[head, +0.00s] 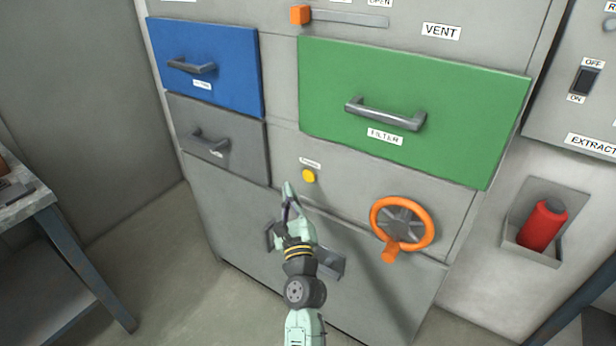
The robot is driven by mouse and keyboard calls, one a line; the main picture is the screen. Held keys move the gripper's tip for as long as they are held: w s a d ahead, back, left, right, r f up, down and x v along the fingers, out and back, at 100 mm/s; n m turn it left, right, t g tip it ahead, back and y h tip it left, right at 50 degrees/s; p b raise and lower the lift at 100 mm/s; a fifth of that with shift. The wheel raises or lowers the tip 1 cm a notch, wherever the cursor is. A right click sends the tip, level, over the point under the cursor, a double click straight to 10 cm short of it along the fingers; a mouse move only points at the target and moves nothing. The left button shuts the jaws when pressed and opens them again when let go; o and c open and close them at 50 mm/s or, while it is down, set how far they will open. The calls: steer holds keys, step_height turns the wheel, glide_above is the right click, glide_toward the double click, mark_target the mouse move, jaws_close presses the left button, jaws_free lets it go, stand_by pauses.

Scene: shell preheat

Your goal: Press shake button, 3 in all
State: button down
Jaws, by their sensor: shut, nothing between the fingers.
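A round yellow button (309,176) sits on the grey cabinet front, below the green drawer and left of the orange handwheel. A small label is above it, too small to read surely; I cannot tell whether it is the shake button. My gripper (288,187) is shut and empty, with its tip just left of and slightly below the yellow button in the head view. I cannot tell how far the tip is from the cabinet face. The button is fully visible and not covered by my gripper.
The green FILTER drawer (470,120) and blue drawer (228,65) are shut, as is the grey drawer (245,135). An orange handwheel (426,238) juts out at right. A red cylinder (543,226) sits in a wall holder. A table (25,205) stands at left.

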mark_target(309, 176)
stand_by(0.8)
steer(key=s+n+g, duration=0.1)
steer(key=s+a+n+g, duration=0.1)
steer(key=n, duration=0.1)
steer(key=a+n+g, duration=0.1)
steer(key=g, duration=0.1)
steer(key=shift+s+a+n+p, duration=0.25)
steer(key=shift+s+n+p, duration=0.05)
steer(key=shift+s+n, duration=0.1)
steer(key=w+d+b, duration=0.2)
steer(key=w+d, duration=0.3)
steer(key=w, duration=0.2)
stand_by(0.5)
steer(key=shift+w+d+r, duration=0.1)
stand_by(1.2)
steer(key=shift+w+d, duration=0.2)
steer(key=shift+w, duration=0.1)
